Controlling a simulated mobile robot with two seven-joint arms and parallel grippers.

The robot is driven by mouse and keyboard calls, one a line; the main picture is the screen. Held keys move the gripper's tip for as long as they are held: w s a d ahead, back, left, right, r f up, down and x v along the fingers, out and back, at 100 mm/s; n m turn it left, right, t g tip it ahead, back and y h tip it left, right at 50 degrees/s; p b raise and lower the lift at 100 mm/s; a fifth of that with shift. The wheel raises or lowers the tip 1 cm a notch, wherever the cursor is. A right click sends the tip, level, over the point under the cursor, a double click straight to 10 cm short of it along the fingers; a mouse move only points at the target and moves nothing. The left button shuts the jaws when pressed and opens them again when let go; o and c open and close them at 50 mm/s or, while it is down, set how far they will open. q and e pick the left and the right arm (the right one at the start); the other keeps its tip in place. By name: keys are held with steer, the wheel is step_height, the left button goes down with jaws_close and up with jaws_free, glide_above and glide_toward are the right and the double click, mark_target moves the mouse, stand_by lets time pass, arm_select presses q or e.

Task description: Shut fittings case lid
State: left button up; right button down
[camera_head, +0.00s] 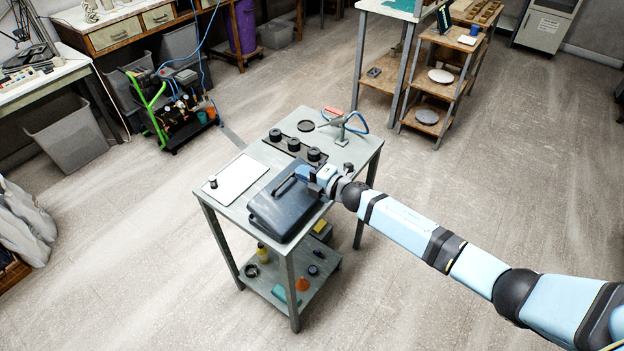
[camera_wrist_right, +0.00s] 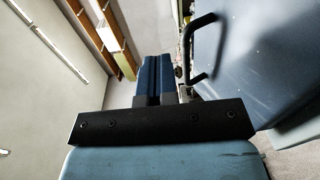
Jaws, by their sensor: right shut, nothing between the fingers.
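The fittings case (camera_head: 284,210) is a dark blue-grey box on the near part of the small grey table. Its lid (camera_head: 272,204) lies over the base, down or nearly down; I cannot tell whether it is fully closed. A black handle (camera_head: 284,186) stands on the lid. My right gripper (camera_head: 308,172) is at the case's far right edge, close to the handle; contact is unclear. In the right wrist view its blue fingers (camera_wrist_right: 158,76) are together and empty, with the lid (camera_wrist_right: 262,55) and handle (camera_wrist_right: 204,48) to their right. My left gripper is out of view.
The grey table (camera_head: 228,209) also holds a white board (camera_head: 238,181), a dark rack (camera_head: 283,148) with several black round pieces, and a grey stand (camera_head: 340,128) with a blue hose. The lower shelf (camera_head: 262,283) holds small items. Open floor surrounds the table.

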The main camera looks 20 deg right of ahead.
mark_target(291, 175)
steer(key=shift+w+a+f, duration=0.3)
steer(key=shift+w+a, duration=0.3)
steer(key=shift+w, duration=0.1)
steer(key=shift+w+a+f, duration=0.25)
steer(key=shift+w+a, duration=0.2)
steer(key=shift+w, duration=0.15)
steer(key=shift+w+a+f+g+h, duration=0.3)
steer(key=shift+w+g+h, duration=0.1)
steer(key=shift+w+g, duration=0.15)
steer(key=shift+a+f, duration=0.2)
steer(key=shift+f, duration=0.1)
steer(key=shift+w+a+f, duration=0.35)
steer(key=shift+w+f, duration=0.05)
steer(key=shift+w+a+f+b, duration=0.3)
steer(key=shift+w+f, duration=0.2)
steer(key=shift+f, duration=0.1)
